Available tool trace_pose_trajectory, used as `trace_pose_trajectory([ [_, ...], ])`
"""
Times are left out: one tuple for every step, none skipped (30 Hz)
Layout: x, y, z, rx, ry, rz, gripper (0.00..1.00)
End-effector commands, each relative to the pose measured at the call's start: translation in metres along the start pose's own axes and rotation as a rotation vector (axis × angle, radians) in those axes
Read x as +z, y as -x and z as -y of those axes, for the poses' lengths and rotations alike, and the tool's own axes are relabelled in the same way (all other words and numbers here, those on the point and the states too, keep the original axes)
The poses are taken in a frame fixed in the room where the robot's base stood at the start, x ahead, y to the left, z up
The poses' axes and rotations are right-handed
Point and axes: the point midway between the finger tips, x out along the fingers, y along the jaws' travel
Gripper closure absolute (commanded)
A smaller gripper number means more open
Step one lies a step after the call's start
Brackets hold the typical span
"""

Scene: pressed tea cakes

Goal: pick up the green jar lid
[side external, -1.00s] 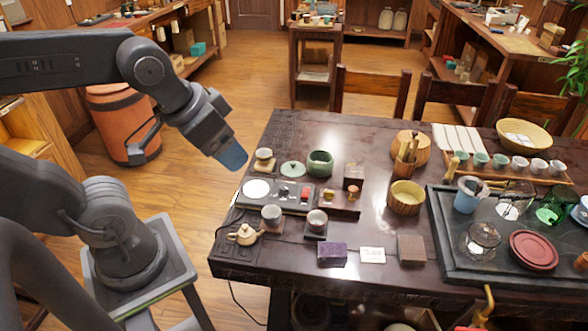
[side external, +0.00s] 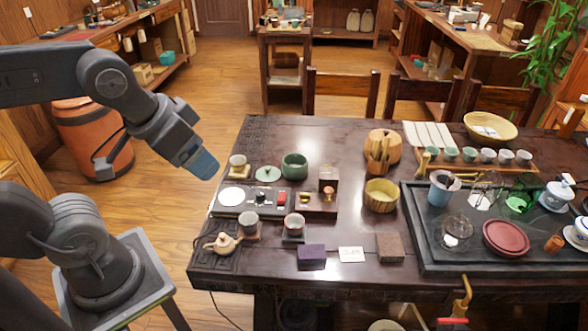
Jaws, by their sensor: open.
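The green jar lid (side external: 268,174) lies flat on the dark table, between a small cup on a wooden stand and the green jar (side external: 294,165). It is a pale green disc with a small knob. The jar stands open just to its right. My gripper (side external: 207,170) is open, with blue fingers pointing down and right. It is in the air to the left of the lid, near the table's left edge, and apart from everything. The space between its fingers is hard to see from this side.
The small cup (side external: 238,162) stands left of the lid. In front are a grey tray (side external: 275,205) and a wooden stand (side external: 318,203) with small items. A teapot (side external: 222,242) and two cups sit nearer. The table (side external: 320,140) behind the jar is clear.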

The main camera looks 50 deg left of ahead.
Motion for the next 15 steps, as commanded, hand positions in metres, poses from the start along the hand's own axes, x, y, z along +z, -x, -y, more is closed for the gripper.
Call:
trace_pose_trajectory([
  [0.0000, 0.0000, 0.0000, 0.000, 0.000, 0.000, 0.29],
  [0.0000, 0.0000, 0.0000, 0.000, 0.000, 0.000, 0.32],
  [0.0000, 0.0000, 0.0000, 0.000, 0.000, 0.000, 0.36],
  [0.0000, 0.0000, 0.0000, 0.000, 0.000, 0.000, 0.39],
  [0.0000, 0.0000, 0.0000, 0.000, 0.000, 0.000, 0.42],
  [0.0000, 0.0000, 0.0000, 0.000, 0.000, 0.000, 0.46],
  [0.0000, 0.0000, 0.0000, 0.000, 0.000, 0.000, 0.48],
  [0.0000, 0.0000, 0.0000, 0.000, 0.000, 0.000, 0.48],
  [0.0000, 0.0000, 0.0000, 0.000, 0.000, 0.000, 0.48],
  [0.0000, 0.0000, 0.0000, 0.000, 0.000, 0.000, 0.48],
  [0.0000, 0.0000, 0.0000, 0.000, 0.000, 0.000, 0.48],
  [0.0000, 0.0000, 0.0000, 0.000, 0.000, 0.000, 0.48],
  [-0.0002, 0.0000, 0.0001, 0.000, 0.001, 0.000, 0.48],
  [-0.0012, -0.0001, 0.0003, -0.001, 0.004, 0.001, 0.48],
  [-0.0040, -0.0002, 0.0010, -0.002, 0.014, 0.004, 0.48],
])
